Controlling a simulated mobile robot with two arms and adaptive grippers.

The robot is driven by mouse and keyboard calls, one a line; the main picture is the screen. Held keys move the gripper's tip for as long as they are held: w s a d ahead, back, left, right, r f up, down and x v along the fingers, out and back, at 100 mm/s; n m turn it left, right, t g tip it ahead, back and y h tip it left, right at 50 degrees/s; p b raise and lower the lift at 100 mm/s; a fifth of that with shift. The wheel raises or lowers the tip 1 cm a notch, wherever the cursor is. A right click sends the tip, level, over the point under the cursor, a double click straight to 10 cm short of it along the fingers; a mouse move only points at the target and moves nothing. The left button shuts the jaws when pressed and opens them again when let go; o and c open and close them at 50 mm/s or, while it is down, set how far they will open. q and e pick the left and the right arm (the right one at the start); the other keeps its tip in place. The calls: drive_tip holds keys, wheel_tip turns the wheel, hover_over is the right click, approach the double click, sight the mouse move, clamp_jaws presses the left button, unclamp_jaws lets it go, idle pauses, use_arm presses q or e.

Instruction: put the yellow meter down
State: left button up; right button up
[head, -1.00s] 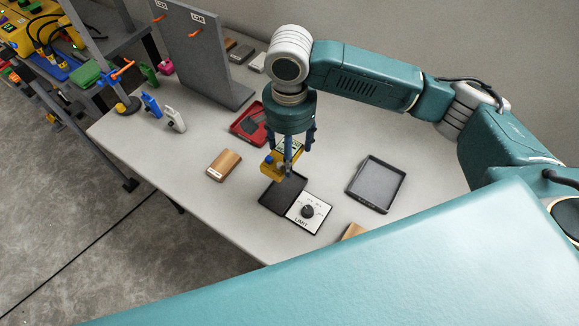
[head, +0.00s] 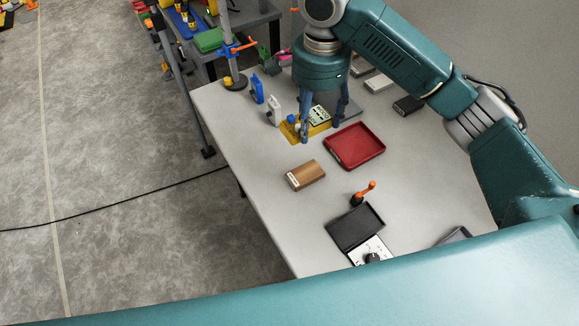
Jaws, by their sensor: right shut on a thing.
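The yellow meter (head: 291,130) has a pale green face and a blue knob. It is between the fingers of my right gripper (head: 325,124), which is shut on it from above. The meter is at the table's (head: 240,140) left side, just beyond the red tray (head: 355,146). I cannot tell whether its underside touches the table. The gripper's fingers hide part of it. My left gripper is not in view.
A white bottle (head: 274,111) and a blue bottle (head: 257,90) stand left of the meter near the table edge. A black tray (head: 354,227) and an orange-handled item (head: 363,193) are at the front.

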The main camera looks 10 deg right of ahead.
wheel_tip(320, 180, down, 19)
drive_tip(key=shift+s+f, duration=0.1)
drive_tip(key=shift+f, duration=0.05)
idle(0.5)
drive_tip(key=o, duration=1.4)
drive_tip(key=shift+f, duration=0.1)
drive_tip(key=shift+c, duration=0.2)
wheel_tip(320, 180, up, 12)
